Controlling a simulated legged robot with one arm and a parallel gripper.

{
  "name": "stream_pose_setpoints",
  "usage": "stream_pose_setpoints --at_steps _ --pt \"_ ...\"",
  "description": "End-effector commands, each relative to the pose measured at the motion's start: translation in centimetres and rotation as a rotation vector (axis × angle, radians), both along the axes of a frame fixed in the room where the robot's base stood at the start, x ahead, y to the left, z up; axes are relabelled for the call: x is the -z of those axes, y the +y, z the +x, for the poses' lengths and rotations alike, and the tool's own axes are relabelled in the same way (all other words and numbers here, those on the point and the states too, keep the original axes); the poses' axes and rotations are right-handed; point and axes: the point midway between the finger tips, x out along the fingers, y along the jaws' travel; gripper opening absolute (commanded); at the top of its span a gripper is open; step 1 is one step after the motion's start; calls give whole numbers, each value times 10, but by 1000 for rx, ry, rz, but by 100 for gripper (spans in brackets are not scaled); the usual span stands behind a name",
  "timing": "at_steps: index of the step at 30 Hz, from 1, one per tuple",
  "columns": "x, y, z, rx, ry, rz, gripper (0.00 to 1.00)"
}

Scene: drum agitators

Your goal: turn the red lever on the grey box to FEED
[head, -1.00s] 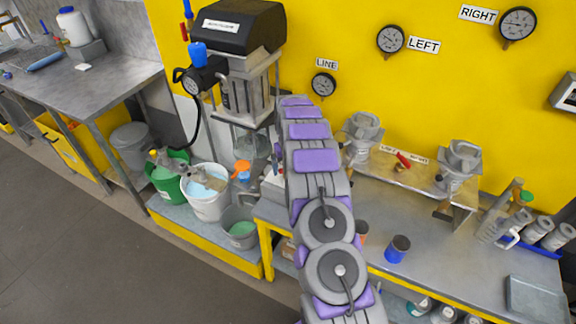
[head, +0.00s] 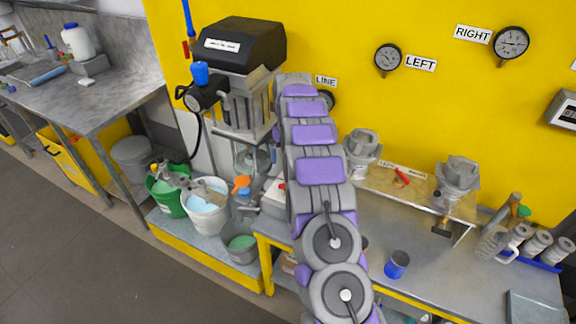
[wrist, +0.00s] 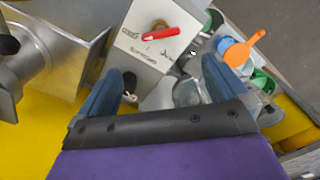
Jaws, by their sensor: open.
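The grey box (wrist: 150,45) has a light front face with small dark lettering, too small to read surely. Its red lever (wrist: 160,34) turns on a brass stem and lies nearly level, its tip to the left. In the head view the box (head: 271,199) is partly hidden behind my arm, with a bit of red at its edge. My gripper (wrist: 165,82) is open in the wrist view, its two blue-grey fingers apart, with nothing held. The lever lies beyond the fingertips, not touched. The gripper is hidden in the head view.
The mixer (head: 238,65) stands behind. A blue cup (head: 397,264) is on the bench.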

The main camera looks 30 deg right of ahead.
Motion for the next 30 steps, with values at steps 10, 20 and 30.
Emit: stream_pose_setpoints --at_steps 10,20,30 --pt "-37 0 0 0 3 1 100" --pt "-38 0 0 0 4 2 100" --pt "-47 10 -7 -8 5 8 100"
